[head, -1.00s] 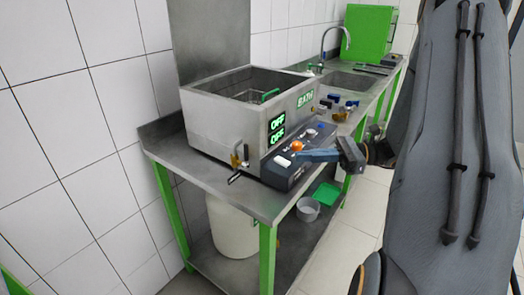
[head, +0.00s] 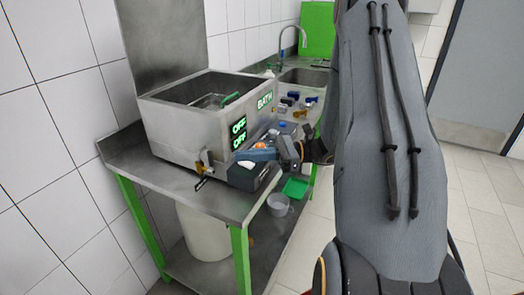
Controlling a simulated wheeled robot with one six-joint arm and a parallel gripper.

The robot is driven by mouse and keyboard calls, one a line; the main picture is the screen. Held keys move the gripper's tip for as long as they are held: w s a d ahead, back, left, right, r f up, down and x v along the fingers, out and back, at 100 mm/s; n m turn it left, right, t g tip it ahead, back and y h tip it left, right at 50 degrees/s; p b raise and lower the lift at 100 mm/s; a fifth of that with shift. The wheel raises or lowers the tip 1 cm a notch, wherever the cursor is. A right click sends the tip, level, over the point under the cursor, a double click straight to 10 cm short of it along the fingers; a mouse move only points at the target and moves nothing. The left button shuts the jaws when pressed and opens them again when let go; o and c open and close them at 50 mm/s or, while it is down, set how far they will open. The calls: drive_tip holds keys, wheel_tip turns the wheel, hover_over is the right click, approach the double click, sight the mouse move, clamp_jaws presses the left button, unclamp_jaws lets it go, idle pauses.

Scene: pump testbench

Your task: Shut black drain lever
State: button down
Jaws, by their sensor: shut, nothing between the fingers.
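The steel bath (head: 175,135) stands on the bench, with two green OFF displays on its front panel. On its near left side is a brass drain valve (head: 205,160). The small black drain lever (head: 201,184) shows below the valve, slanting toward the bench edge; its exact angle is hard to tell. My gripper (head: 240,156) is shut and empty. It appears in front of the control panel, to the right of the valve and apart from the lever in the picture. It hides part of the panel.
Several small fittings lie on the bench farther back, before a sink (head: 305,76). A white bucket (head: 203,232) and a green tray (head: 296,188) are on the lower shelf. Floor at right is free.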

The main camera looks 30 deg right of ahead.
sight(211, 162)
drive_tip(key=p+x, duration=0.2)
drive_tip(key=x, duration=0.4)
idle(0.5)
